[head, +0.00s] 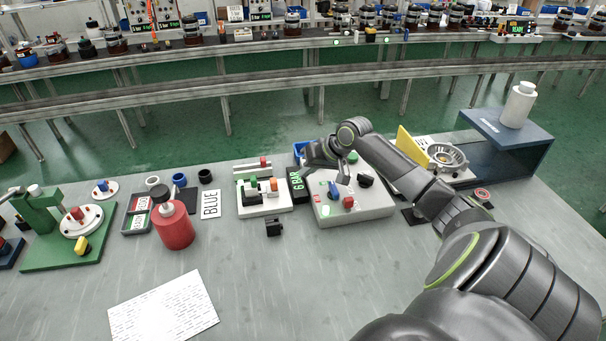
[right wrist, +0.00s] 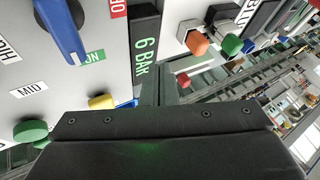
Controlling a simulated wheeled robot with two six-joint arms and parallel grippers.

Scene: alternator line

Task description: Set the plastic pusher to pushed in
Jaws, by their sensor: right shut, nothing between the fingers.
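My right gripper (head: 325,163) is above the left part of a grey control box (head: 355,208) in the head view. Its fingers (right wrist: 158,88) are together and empty in the right wrist view, close to the black "6 BAR" display (right wrist: 146,45). The box carries a blue lever (right wrist: 60,28), a yellow knob (right wrist: 101,101) and a green knob (right wrist: 30,130). Beside it a white unit (head: 264,209) bears coloured parts, among them an orange knob (right wrist: 197,43). I cannot tell which of these is the plastic pusher, or its state. My left gripper is not in view.
A red bottle (head: 173,226) and a green press stand (head: 65,249) are on the left. A small black block (head: 273,227) lies in front of the white unit. A blue shelf (head: 505,140) stands at the back right. The front middle of the table is clear apart from a paper sheet (head: 165,308).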

